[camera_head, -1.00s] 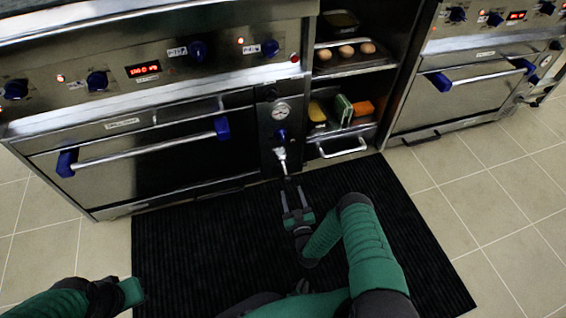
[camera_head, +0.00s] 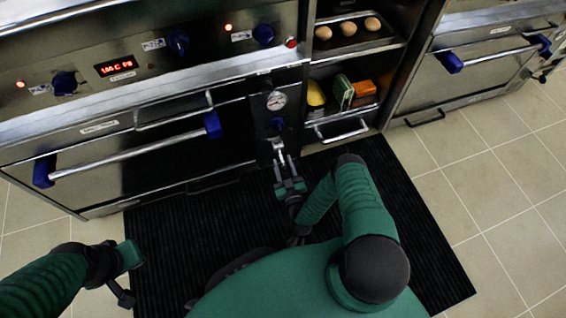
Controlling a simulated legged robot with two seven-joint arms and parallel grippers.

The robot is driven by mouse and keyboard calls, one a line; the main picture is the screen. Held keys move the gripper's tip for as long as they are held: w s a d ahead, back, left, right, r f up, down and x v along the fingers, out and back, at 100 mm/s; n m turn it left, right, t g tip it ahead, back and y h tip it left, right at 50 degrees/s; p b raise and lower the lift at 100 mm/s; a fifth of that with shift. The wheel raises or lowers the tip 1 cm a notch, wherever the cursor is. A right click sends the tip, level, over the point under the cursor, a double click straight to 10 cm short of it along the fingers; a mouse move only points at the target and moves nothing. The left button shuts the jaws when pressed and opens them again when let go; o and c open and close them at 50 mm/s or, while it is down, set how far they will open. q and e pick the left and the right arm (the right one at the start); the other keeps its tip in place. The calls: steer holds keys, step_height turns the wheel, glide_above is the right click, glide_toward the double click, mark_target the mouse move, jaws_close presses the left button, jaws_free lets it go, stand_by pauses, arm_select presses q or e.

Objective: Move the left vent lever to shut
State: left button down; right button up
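I cannot read which setting this fitting is at. My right gripper (camera_head: 283,162) is just below the fitting, with its two fingers apart and pointing at it. Its fingertips are very near the fitting; whether they touch it is too small to tell.
The left oven (camera_head: 100,140) has a long bar handle with blue ends. Right of the panel, an open shelf holds eggs (camera_head: 348,28) and boxes (camera_head: 343,92) above a silver handle (camera_head: 341,130). A second oven (camera_head: 490,65) stands at the right. The black mat (camera_head: 400,200) is clear.

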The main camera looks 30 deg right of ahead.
steer(key=shift+d, duration=0.1)
jaws_close()
steer(key=shift+f, duration=0.1)
stand_by(0.9)
